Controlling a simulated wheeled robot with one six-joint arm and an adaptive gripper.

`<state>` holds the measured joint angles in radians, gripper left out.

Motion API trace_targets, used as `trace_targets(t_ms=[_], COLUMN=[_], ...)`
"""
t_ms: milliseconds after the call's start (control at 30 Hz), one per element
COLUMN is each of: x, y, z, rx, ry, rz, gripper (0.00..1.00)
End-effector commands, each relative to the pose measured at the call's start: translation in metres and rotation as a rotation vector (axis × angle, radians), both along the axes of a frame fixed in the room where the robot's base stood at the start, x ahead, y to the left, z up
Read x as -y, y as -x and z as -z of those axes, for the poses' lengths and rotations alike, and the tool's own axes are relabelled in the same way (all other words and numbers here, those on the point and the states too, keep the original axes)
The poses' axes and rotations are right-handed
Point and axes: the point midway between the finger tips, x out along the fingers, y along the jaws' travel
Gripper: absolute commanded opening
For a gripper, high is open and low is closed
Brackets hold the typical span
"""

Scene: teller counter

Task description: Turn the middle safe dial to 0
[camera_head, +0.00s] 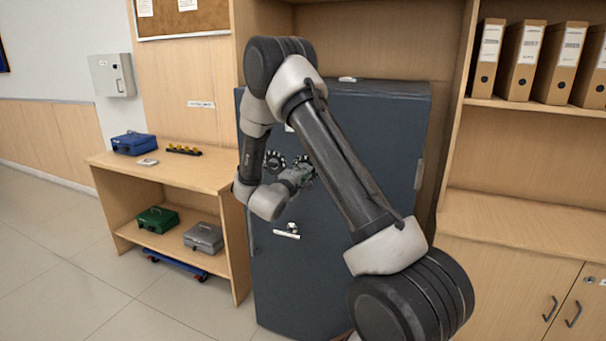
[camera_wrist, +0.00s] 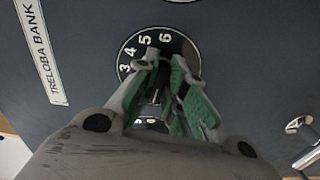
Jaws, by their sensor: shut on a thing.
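The dark grey-blue safe (camera_head: 385,130) stands behind my arm. In the wrist view, a round black dial (camera_wrist: 134,52) with white numbers lies at my fingertips. My gripper (camera_wrist: 164,68) has grey fingers with green pads and is shut on the dial's knob. In the head view, my gripper (camera_head: 303,174) reaches the safe front, just right of the left dial (camera_head: 275,162). I cannot see a 0 or read the dial's pointer.
A metal handle (camera_head: 287,231) sticks out below the dials. A label (camera_wrist: 40,50) reading TRELOBA BANK is on the safe. A wooden desk (camera_head: 205,180) with cash boxes stands left; shelves with binders (camera_head: 520,55) stand right. Floor at lower left is clear.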

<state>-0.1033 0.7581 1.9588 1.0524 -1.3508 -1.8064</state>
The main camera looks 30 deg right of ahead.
Motion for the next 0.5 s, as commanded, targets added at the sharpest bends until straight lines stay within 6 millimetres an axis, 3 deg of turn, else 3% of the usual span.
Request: trace_targets(t_ms=[500], x=[-0.0005], y=[0.0006], z=[0.0012], rx=[-0.118], ry=[0.087], rz=[0.0], gripper=[0.0])
